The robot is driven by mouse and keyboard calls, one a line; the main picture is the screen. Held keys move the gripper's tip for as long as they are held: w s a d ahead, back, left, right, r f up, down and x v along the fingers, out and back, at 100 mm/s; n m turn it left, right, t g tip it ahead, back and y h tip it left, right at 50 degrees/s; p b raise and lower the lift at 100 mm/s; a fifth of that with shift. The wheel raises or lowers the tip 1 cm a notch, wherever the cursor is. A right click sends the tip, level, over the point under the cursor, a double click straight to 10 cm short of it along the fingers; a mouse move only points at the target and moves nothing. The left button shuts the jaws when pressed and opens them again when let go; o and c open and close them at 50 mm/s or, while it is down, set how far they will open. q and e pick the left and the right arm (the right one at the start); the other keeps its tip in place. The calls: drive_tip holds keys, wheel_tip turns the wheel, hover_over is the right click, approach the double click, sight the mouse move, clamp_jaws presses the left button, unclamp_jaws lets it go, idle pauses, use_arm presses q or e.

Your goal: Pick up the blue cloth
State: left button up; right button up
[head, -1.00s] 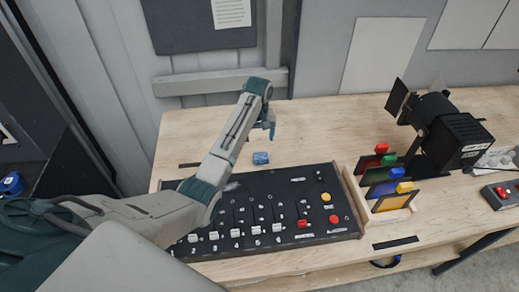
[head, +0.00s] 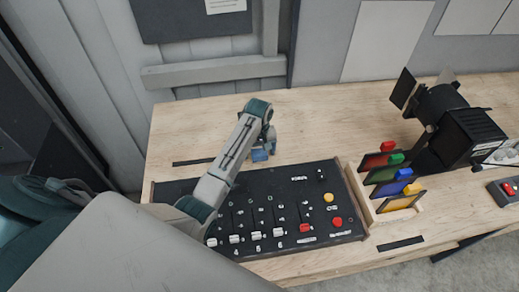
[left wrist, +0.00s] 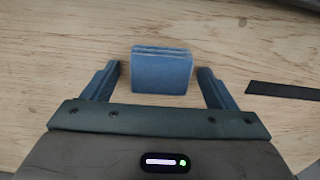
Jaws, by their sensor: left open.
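The blue cloth (left wrist: 161,72) is a small folded block on the wooden table. In the left wrist view it stands between the two fingers of my left gripper (left wrist: 161,85), with a gap on each side. In the head view the cloth (head: 261,155) shows just below my left gripper (head: 266,146), partly covered by it. The left gripper is open and holds nothing. My right gripper is not in either view.
A black control board (head: 275,215) with sliders and buttons lies just in front of the cloth. A rack (head: 371,208) of coloured filter frames and a black stage lamp (head: 455,125) stand to the right. The table (head: 320,115) behind the cloth is clear.

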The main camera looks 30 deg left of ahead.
use_arm(q)
drive_tip(key=shift+s+d+r, duration=0.1)
drive_tip(key=shift+d, duration=0.05)
drive_tip(key=shift+s+d+r, duration=0.2)
drive_tip(key=shift+s, duration=0.05)
drive_tip(key=c, duration=0.6)
drive_tip(key=shift+a, duration=0.1)
drive_tip(key=c, duration=0.5)
drive_tip(key=shift+o, duration=0.2)
drive_tip(key=shift+f, duration=0.1)
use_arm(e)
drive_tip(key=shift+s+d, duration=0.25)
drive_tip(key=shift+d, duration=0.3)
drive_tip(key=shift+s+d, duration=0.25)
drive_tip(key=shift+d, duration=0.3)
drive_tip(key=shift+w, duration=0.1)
